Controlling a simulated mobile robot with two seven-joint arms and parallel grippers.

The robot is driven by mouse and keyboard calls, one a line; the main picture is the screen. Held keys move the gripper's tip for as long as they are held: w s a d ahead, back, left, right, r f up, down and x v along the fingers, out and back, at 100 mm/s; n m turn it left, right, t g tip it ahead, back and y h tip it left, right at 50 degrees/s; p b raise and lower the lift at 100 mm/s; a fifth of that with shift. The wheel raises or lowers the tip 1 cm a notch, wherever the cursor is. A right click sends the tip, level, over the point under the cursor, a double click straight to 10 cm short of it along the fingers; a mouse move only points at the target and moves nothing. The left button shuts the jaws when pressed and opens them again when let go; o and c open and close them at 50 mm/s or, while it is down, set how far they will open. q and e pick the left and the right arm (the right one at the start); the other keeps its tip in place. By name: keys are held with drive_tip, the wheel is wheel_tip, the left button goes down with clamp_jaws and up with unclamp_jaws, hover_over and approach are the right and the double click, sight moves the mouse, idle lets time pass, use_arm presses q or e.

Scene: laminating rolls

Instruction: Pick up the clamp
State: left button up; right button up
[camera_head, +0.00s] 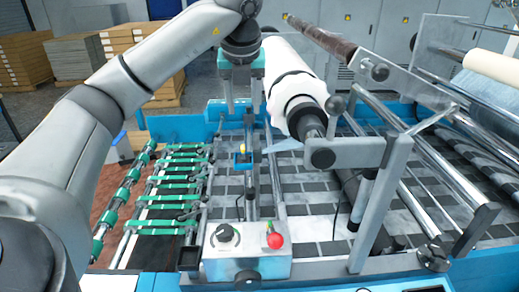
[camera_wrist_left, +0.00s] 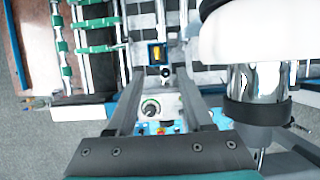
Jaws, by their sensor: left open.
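My left gripper (camera_head: 239,122) hangs fingers-down over the machine bed in the head view. In the left wrist view its two fingers (camera_wrist_left: 158,76) stand apart with nothing held between them. A small blue piece with a yellow part (camera_head: 242,158) sits on a rail below the fingers. It also shows in the left wrist view (camera_wrist_left: 157,53), just beyond the gap between the fingertips. I cannot tell for sure whether this piece is the clamp. My right gripper is not in view.
A large white roll (camera_head: 290,75) on a shaft stands close to the right of my left gripper. A control box (camera_head: 247,258) with a red button is at the front. Green-banded rollers (camera_head: 172,190) lie to the left. Metal bars and brackets fill the right side.

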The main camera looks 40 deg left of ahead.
use_arm(q)
wheel_tip(320, 180, down, 2)
drive_tip(key=p, duration=0.1)
hover_over(243, 148)
drive_tip(key=s+d, duration=0.1)
drive_tip(key=s, duration=0.1)
wheel_tip(243, 148, down, 6)
drive_tip(key=shift+w, duration=0.15)
drive_tip(key=shift+w+a+f, duration=0.1)
drive_tip(key=shift+w+f, duration=0.05)
drive_tip(key=shift+f, duration=0.3)
drive_tip(key=shift+w+f+p, duration=0.1)
drive_tip(key=shift+f+p, duration=0.25)
drive_tip(key=shift+p, duration=0.05)
drive_tip(key=p+x, duration=0.1)
drive_tip(key=x, duration=0.2)
drive_tip(key=shift+f, duration=0.25)
drive_tip(key=shift+w+a+f, duration=0.1)
drive_tip(key=shift+w+f, duration=0.05)
drive_tip(key=shift+f, duration=0.35)
clamp_jaws()
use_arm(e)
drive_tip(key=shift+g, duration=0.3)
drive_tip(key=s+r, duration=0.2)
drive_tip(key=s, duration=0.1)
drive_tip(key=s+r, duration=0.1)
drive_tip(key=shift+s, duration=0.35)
